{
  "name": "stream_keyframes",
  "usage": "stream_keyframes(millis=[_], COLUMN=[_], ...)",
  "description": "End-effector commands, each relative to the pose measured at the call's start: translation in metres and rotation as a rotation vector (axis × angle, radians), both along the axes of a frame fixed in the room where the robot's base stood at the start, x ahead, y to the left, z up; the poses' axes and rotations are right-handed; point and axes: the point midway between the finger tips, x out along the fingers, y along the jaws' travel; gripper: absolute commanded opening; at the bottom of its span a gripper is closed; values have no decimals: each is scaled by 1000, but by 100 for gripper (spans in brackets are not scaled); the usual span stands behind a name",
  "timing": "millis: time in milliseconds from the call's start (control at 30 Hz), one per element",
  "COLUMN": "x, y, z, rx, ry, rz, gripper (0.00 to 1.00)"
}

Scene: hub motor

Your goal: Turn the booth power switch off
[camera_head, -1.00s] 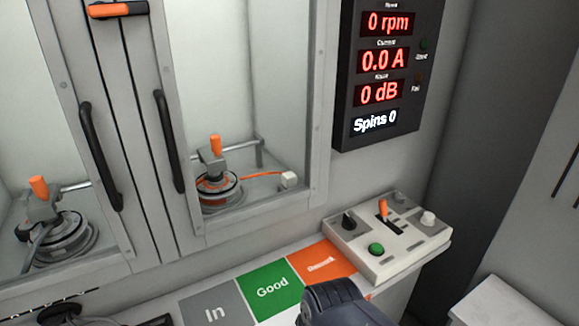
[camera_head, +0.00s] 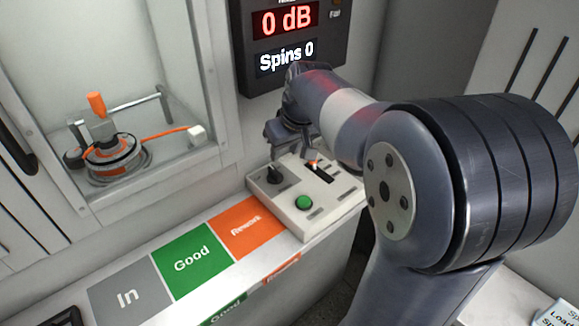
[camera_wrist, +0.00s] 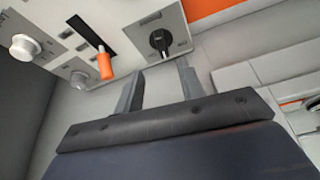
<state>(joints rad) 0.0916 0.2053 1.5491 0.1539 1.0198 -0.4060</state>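A beige control box (camera_head: 330,204) carries a black rotary knob (camera_head: 273,174), a green button (camera_head: 303,202) and an orange lever in a dark slot (camera_head: 322,174). No readable label shows which is the booth power switch. In the wrist view the black knob (camera_wrist: 160,41) lies beyond and between my fingers, with the orange lever (camera_wrist: 104,64) to its left. My gripper (camera_wrist: 160,80) is open and empty, apart from the knob. In the head view my gripper (camera_head: 284,138) is above the back of the box, and my arm hides the box's far right part.
A display (camera_head: 289,40) reading "0 dB" and "Spins 0" hangs behind my arm. In, Good and Rework pads (camera_head: 238,232) line the shelf left of the box. A hub motor fixture (camera_head: 112,155) stands inside the booth. White knobs (camera_wrist: 24,47) sit on the box.

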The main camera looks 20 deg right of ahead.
Motion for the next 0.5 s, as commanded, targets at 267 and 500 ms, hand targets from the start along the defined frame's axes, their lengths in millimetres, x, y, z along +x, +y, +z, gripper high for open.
stream_keyframes(millis=[267,500], x=[17,31], y=[5,9], z=[-48,-83], rx=[0,1], ry=[6,4], rz=[1,0], gripper=[37,37])
